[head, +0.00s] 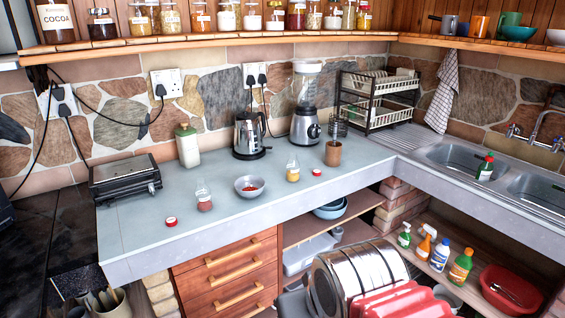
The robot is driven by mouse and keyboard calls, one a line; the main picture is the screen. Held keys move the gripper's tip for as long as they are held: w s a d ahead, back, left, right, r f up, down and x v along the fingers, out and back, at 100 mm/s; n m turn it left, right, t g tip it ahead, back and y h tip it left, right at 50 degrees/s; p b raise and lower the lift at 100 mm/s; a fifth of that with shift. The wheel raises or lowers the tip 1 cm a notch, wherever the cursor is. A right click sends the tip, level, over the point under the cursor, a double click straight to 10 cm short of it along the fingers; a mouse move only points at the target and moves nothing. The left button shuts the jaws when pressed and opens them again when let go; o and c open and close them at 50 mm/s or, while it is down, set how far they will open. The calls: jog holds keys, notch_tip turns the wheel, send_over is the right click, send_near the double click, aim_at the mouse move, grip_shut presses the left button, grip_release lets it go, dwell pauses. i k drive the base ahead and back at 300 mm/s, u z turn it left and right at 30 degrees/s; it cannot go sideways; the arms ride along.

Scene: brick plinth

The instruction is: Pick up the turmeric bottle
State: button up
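A small clear bottle with yellow-orange contents (293,174), which looks like the turmeric bottle, stands upright on the grey counter (225,222), right of a metal bowl (250,191). Its label is too small to read. A similar clear bottle with reddish-brown contents (204,204) stands left of the bowl. A small red lid (316,172) lies just right of the yellow bottle, and another red lid (171,222) lies near the counter's front edge. I cannot make out my gripper's fingertips in the head view.
A brown cup with a utensil (333,154) stands close right of the yellow bottle. A kettle (248,138), blender (305,125) and white bottle with a green top (187,148) stand behind. Counter in front of the bottles is mostly clear.

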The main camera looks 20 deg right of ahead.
aim_at(292, 164)
jog(key=i, duration=1.4)
jog(key=u, duration=0.9)
